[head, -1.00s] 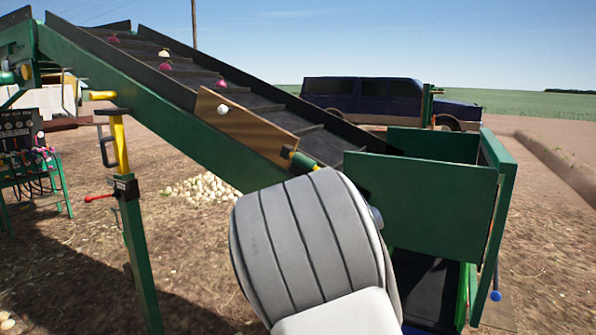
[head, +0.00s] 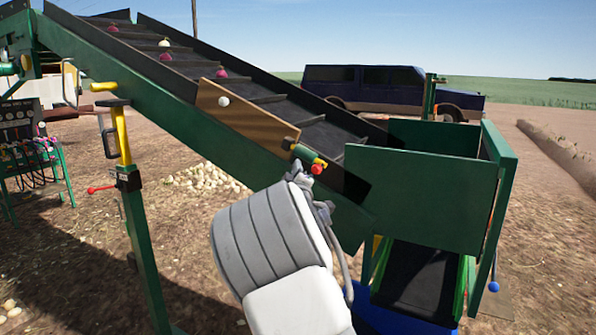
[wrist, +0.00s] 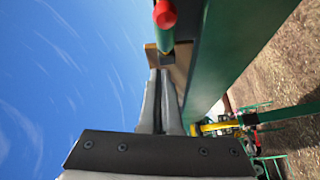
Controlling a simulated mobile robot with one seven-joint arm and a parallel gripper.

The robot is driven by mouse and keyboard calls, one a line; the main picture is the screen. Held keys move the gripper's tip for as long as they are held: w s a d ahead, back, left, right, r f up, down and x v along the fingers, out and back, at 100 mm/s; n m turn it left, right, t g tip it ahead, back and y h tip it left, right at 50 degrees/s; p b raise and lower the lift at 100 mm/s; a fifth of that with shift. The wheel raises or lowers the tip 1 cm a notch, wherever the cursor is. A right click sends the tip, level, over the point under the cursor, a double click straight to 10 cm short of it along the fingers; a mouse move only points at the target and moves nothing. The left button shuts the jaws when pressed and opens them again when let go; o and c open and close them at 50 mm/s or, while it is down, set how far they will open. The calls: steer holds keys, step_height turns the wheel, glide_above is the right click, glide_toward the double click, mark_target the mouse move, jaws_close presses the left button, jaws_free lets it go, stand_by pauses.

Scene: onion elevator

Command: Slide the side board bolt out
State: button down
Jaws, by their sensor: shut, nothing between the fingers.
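The wooden side board (head: 240,118), with a white knob, is on the near side of the sloping elevator. At its lower end is a green and yellow bolt-like piece with a red tip (head: 308,158). The same green piece (wrist: 165,35) shows at the top of the wrist view, its red end towards the camera. My gripper (wrist: 162,75) is shut and empty, its grey fingers together just below that piece in the wrist view. In the head view my arm stands below the bolt and my gripper is mostly hidden behind my wrist. I cannot tell whether they touch.
The green elevator frame (head: 200,135) runs close beside my gripper. A green hopper (head: 425,200) stands right of my arm. A yellow-topped post (head: 122,140) with a red lever is to the left. Onions lie on the belt and on the ground behind.

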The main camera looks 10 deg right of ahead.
mark_target(319, 168)
steer(key=w+d+p, duration=0.1)
steer(key=w+d, duration=0.1)
steer(key=w+d+f+p, duration=0.1)
steer(key=shift+w+d+f, duration=0.15)
steer(key=shift+w+d, duration=0.2)
stand_by(0.4)
steer(key=s+d+b, duration=0.1)
steer(key=b, duration=0.1)
steer(key=s+d+f+b, duration=0.1)
steer(key=b, duration=0.1)
steer(key=s+d+f+b, duration=0.1)
steer(key=d+b, duration=0.1)
steer(key=shift+d+f, duration=0.1)
stand_by(0.6)
